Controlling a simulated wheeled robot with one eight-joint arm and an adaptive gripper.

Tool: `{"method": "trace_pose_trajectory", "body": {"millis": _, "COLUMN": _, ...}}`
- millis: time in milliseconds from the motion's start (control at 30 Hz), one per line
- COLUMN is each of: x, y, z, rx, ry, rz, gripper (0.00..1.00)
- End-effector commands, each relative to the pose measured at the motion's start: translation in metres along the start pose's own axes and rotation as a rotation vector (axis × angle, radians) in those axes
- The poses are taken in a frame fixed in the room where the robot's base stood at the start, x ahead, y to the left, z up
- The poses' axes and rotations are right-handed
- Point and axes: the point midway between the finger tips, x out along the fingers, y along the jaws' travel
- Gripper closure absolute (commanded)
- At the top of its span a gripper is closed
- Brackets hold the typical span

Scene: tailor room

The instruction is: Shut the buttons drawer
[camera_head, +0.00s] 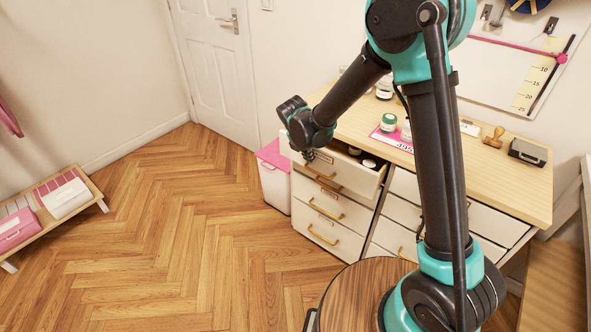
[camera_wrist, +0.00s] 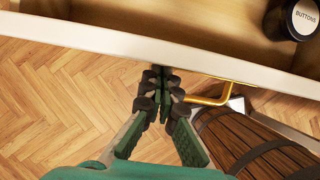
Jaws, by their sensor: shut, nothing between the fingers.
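The buttons drawer (camera_head: 344,174) is the top left drawer of the cabinet and stands partly open. In the wrist view its white front edge (camera_wrist: 110,40) crosses the upper part, with the wooden inside behind it. A round dark jar labelled BUTTONS (camera_wrist: 305,17) stands in it. The brass handle (camera_wrist: 222,94) shows below the front edge. My gripper (camera_wrist: 163,75) is shut and empty, its tips at or very near the drawer front, left of the handle. In the head view my gripper (camera_head: 308,156) is at the left end of the drawer front. Whether the tips touch is unclear.
Closed drawers (camera_head: 330,207) sit below. The wooden cabinet top (camera_head: 470,165) holds jars, a pink card (camera_head: 392,140), a stamp (camera_head: 494,138) and a black box (camera_head: 528,152). A pink-lidded bin (camera_head: 272,178) stands left of the cabinet. The floor to the left is clear, with a low bench (camera_head: 52,215) beyond.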

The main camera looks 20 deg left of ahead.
Motion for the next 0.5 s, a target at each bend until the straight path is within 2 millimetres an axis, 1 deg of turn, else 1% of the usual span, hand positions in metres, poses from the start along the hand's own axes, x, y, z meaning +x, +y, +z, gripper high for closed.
{"method": "trace_pose_trajectory", "body": {"millis": 33, "x": 0.005, "y": -0.001, "z": 0.013, "rx": 0.006, "ry": 0.000, "rz": -0.002, "gripper": 1.00}}
{"method": "trace_pose_trajectory", "body": {"millis": 200, "x": 0.018, "y": 0.000, "z": 0.044, "rx": 0.004, "ry": -0.001, "rz": -0.001, "gripper": 1.00}}
{"method": "trace_pose_trajectory", "body": {"millis": 333, "x": 0.025, "y": 0.000, "z": 0.061, "rx": 0.003, "ry": 0.000, "rz": -0.001, "gripper": 1.00}}
{"method": "trace_pose_trajectory", "body": {"millis": 500, "x": 0.029, "y": 0.000, "z": 0.074, "rx": 0.001, "ry": 0.000, "rz": 0.000, "gripper": 1.00}}
